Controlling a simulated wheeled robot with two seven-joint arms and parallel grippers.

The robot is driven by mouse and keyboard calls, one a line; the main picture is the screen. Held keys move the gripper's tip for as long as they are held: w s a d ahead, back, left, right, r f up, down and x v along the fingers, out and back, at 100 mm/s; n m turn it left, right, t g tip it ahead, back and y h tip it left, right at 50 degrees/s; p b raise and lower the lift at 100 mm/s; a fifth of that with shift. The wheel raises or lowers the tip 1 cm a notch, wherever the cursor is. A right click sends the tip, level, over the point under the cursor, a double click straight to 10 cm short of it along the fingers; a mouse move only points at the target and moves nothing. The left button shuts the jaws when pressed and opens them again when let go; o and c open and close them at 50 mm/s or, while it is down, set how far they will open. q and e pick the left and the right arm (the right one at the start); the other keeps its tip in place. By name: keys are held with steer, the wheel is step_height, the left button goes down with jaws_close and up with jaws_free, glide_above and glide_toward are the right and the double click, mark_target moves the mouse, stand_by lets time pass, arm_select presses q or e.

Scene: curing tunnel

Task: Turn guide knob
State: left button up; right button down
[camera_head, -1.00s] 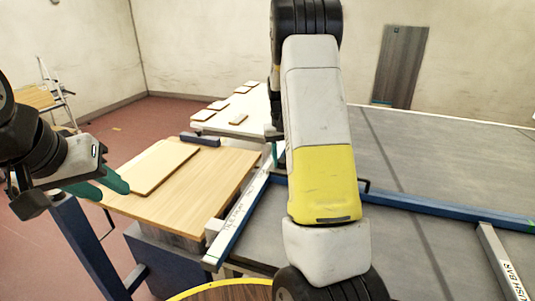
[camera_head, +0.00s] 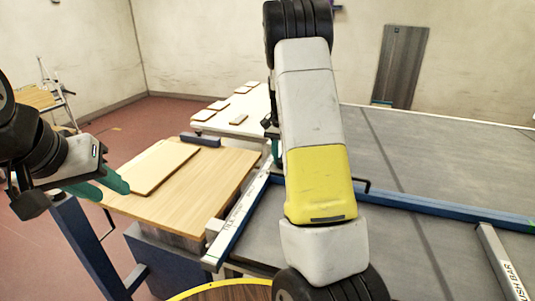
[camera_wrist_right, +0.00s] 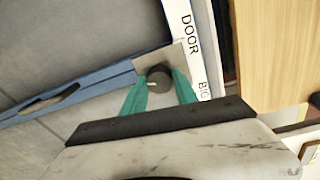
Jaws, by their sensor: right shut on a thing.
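In the right wrist view, a dark round knob (camera_wrist_right: 154,78) with a pale mark on its face sits on a beige plate (camera_wrist_right: 180,57) by a blue bar. My right gripper (camera_wrist_right: 160,83) is shut on the knob, one green finger on each side. In the head view my right forearm hides most of that area, and the knob cannot be made out. A lettered white guide rail (camera_head: 238,215) runs beside the knob area; it also shows in the right wrist view (camera_wrist_right: 192,42). My left gripper (camera_head: 103,184) looks open and empty, near the wooden table's left edge.
A wooden table (camera_head: 215,185) holds a flat board (camera_head: 157,167). A blue bar (camera_head: 440,208) crosses the large grey bed (camera_head: 450,155); a lettered pale bar (camera_head: 500,262) lies at right. Several small boards lie on a white table (camera_head: 258,105) behind.

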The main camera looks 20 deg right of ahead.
steer(key=shift+r, duration=0.1)
stand_by(0.3)
steer(key=c, duration=0.9)
jaws_free()
steer(key=shift+c, duration=0.2)
step_height(320, 180, up, 6)
steer(key=shift+w+a+r, duration=0.1)
steer(key=shift+w+r, duration=0.05)
steer(key=shift+r, duration=0.7)
